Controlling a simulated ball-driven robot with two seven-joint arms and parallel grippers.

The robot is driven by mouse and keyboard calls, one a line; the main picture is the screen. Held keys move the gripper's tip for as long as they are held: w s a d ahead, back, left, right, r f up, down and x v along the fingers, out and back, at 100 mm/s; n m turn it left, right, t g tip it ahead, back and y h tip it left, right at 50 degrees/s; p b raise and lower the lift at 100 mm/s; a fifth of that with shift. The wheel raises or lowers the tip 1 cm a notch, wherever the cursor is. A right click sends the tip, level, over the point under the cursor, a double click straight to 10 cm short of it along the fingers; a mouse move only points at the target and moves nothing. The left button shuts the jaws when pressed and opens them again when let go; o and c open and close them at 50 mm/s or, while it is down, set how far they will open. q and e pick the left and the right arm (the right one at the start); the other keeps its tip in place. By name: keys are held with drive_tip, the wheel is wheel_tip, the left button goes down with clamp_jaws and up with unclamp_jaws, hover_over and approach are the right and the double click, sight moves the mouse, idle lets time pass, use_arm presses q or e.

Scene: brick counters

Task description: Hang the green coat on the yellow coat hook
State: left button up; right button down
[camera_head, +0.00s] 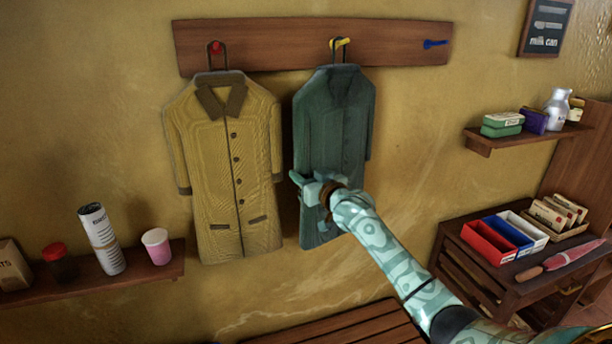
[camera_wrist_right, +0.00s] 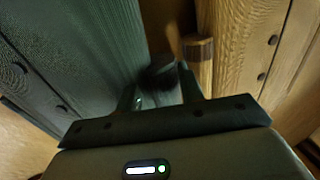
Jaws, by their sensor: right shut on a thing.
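The green coat (camera_head: 335,120) hangs upright against the wall under the yellow coat hook (camera_head: 341,42). Its dark wire loop meets the yellow hook and looks to be over it. My right gripper (camera_head: 308,184) is at the coat's left edge, below mid-height, shut on the green coat. In the right wrist view the green coat (camera_wrist_right: 75,50) fills the left side, and the fingers (camera_wrist_right: 160,88) are close together at its edge; the exact grip is dark. My left gripper is not in view.
A yellow coat (camera_head: 222,165) hangs from the red hook (camera_head: 215,47), close left of the green coat. The blue hook (camera_head: 434,44) is empty. A shelf with a pink cup (camera_head: 156,245) is at left. A small shelf (camera_head: 525,139) and a crate table (camera_head: 480,279) stand right.

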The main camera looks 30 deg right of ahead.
idle(0.4)
drive_tip(key=c, duration=0.8)
unclamp_jaws()
drive_tip(key=shift+f, duration=0.15)
drive_tip(key=shift+s, duration=0.1)
drive_tip(key=s+p, duration=0.2)
drive_tip(key=s, duration=1.4)
drive_tip(key=shift+d+p, duration=0.1)
drive_tip(key=shift+p, duration=0.25)
drive_tip(key=shift+r, duration=0.2)
